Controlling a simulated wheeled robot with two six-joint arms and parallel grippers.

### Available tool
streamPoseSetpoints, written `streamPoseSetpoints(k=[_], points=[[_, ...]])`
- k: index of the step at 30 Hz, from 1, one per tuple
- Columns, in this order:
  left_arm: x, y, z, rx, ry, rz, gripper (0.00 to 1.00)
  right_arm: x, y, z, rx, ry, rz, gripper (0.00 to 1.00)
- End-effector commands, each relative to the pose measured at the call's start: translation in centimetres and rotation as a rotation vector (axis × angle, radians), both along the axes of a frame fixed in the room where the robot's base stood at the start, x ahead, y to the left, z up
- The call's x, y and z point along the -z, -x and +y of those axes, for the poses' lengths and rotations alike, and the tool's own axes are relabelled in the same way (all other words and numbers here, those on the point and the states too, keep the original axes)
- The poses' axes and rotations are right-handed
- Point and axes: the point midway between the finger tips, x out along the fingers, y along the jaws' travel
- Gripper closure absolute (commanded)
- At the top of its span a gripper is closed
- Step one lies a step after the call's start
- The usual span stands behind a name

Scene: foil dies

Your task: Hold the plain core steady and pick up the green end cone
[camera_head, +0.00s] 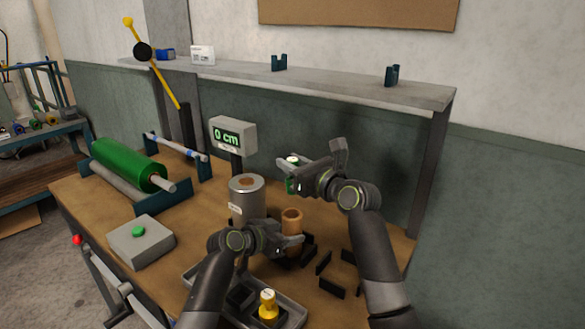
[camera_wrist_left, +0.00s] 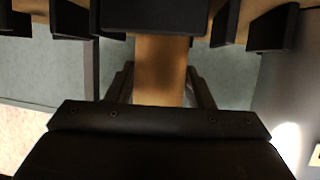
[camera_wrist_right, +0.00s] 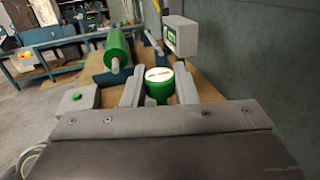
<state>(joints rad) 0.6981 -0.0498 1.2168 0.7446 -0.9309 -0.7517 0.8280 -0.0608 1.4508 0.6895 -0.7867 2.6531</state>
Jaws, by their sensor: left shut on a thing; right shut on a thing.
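The plain core (camera_head: 292,219) is a brown tube standing upright on the table, right of the metal cylinder. My left gripper (camera_head: 296,242) is shut on it low down; in the left wrist view the core (camera_wrist_left: 161,75) sits between the fingers. The green end cone (camera_head: 292,186) has a white top and is held above the table by my right gripper (camera_head: 286,173). In the right wrist view the cone (camera_wrist_right: 158,84) sits between the two fingers. Its lower end is hidden there.
A metal cylinder (camera_head: 247,198) stands left of the core. A tray (camera_head: 294,310) with a yellow cone (camera_head: 268,306) is in front. Several black blocks (camera_head: 324,263) stand to the right. A display reading 0 cm (camera_head: 233,136) and a green roll (camera_head: 128,164) are behind and left.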

Motion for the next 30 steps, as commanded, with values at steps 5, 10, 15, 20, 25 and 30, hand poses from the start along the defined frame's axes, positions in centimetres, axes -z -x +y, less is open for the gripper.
streamPoseSetpoints(k=[5,10,15,20,25,30], points=[[0.0,0.0,0.0,0.000,-0.001,0.001,0.33,0.0,0.0,0.0,0.000,-0.001,-0.001,0.98],[0.0,0.0,0.0,0.000,-0.001,0.001,0.27,0.0,0.0,0.0,0.000,-0.001,-0.001,0.98],[0.0,0.0,0.1,0.000,0.000,0.000,0.27,0.0,0.0,0.0,0.000,-0.001,-0.001,0.98],[-0.3,0.6,0.7,-0.001,0.000,0.000,0.27,0.0,0.0,0.0,0.000,-0.001,-0.001,0.98],[-1.1,2.0,2.2,-0.001,-0.001,-0.001,0.27,0.0,0.0,0.0,0.000,-0.001,-0.001,0.98],[-2.2,3.7,4.0,-0.001,-0.002,-0.002,0.27,0.0,0.0,0.0,0.000,-0.001,-0.001,0.98]])
